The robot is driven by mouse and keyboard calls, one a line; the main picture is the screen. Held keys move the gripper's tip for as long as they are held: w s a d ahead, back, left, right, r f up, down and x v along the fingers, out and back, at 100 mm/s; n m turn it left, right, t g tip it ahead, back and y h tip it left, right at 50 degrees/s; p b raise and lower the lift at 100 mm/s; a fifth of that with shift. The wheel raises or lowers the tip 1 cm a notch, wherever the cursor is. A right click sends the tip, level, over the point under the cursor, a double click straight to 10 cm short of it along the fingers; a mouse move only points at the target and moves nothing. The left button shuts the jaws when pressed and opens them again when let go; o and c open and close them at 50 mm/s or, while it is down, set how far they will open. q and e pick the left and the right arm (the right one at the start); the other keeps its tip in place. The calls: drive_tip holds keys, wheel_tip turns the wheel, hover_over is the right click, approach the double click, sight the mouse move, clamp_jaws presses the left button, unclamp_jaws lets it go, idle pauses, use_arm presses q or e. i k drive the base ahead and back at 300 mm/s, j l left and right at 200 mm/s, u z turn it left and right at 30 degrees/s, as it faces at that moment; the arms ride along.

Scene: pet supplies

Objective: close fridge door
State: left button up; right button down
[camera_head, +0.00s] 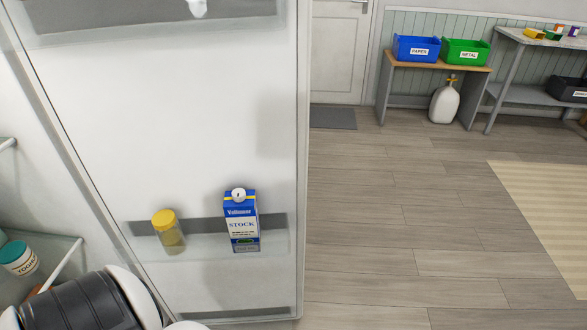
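The fridge door (190,110) stands open, with its white inner face toward me. It fills the left and middle of the head view. A low door shelf holds a yellow-lidded jar (168,232) and a blue and white stock carton (241,222), both upright. At the far left, part of the fridge interior shows, with a glass shelf (62,262) and a yogurt tub (18,258). A black and white link of my arm is at the lower left, in front of the fridge opening. Neither gripper shows, so their states cannot be seen.
Wooden floor (400,220) right of the door is clear. A grey mat (333,118) lies before a white room door (338,50). A bench (440,60) holds blue (416,49) and green (465,52) bins. A white jug (444,103) stands below; a beige rug (545,210) lies right.

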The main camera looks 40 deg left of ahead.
sight(175, 105)
drive_tip(key=i+l+z, duration=0.2)
drive_tip(key=i, duration=0.25)
drive_tip(key=i+l+z, duration=0.2)
drive_tip(key=i, duration=0.25)
drive_tip(key=i+u, duration=0.85)
drive_tip(key=u, duration=0.15)
drive_tip(key=i+u, duration=0.25)
drive_tip(key=u, duration=0.25)
drive_tip(key=i+u, duration=0.2)
drive_tip(key=u, duration=0.25)
drive_tip(key=i+u, duration=0.25)
drive_tip(key=u, duration=0.25)
drive_tip(key=i+l+u, duration=0.2)
drive_tip(key=u, duration=0.25)
drive_tip(key=i+l+u, duration=0.15)
drive_tip(key=l+u, duration=0.15)
drive_tip(key=u, duration=0.2)
drive_tip(key=i+l+u, duration=0.2)
drive_tip(key=u, duration=0.2)
drive_tip(key=i+l+u, duration=0.15)
drive_tip(key=u, duration=0.3)
drive_tip(key=i+l+u, duration=0.1)
drive_tip(key=l+u, duration=0.55)
drive_tip(key=u, duration=0.15)
drive_tip(key=i+l+u, duration=0.1)
drive_tip(key=l+u, duration=0.35)
drive_tip(key=k+l, duration=0.15)
drive_tip(key=l, duration=0.15)
drive_tip(key=k+l, duration=0.15)
drive_tip(key=l, duration=0.1)
